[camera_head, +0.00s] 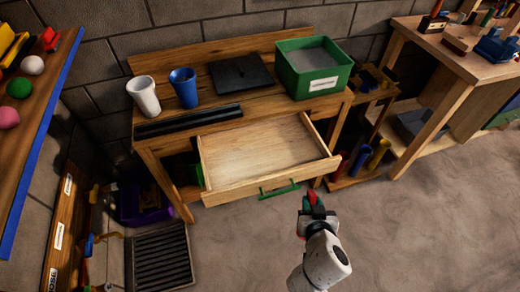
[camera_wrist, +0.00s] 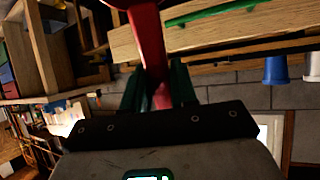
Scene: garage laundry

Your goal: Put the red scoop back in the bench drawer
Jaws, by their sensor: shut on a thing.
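My gripper (camera_head: 312,208) is in front of the wooden bench, to the right of and below the drawer's green handle (camera_head: 279,189). It is shut on the red scoop (camera_head: 312,197), of which only a small part shows in the head view. In the wrist view the red scoop (camera_wrist: 149,40) runs up from between the green fingers (camera_wrist: 158,88) and out of the top of the picture. The bench drawer (camera_head: 262,155) is pulled out and its bare wooden inside looks empty. The drawer front with its green handle (camera_wrist: 210,12) also shows in the wrist view, behind the scoop.
On the bench top (camera_head: 205,68) stand a white cup (camera_head: 144,96), a blue cup (camera_head: 184,87), a dark flat plate (camera_head: 240,73) and a green labelled bin (camera_head: 313,68). A black bar (camera_head: 188,122) lies along its front edge. The floor (camera_head: 400,220) at right is clear.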

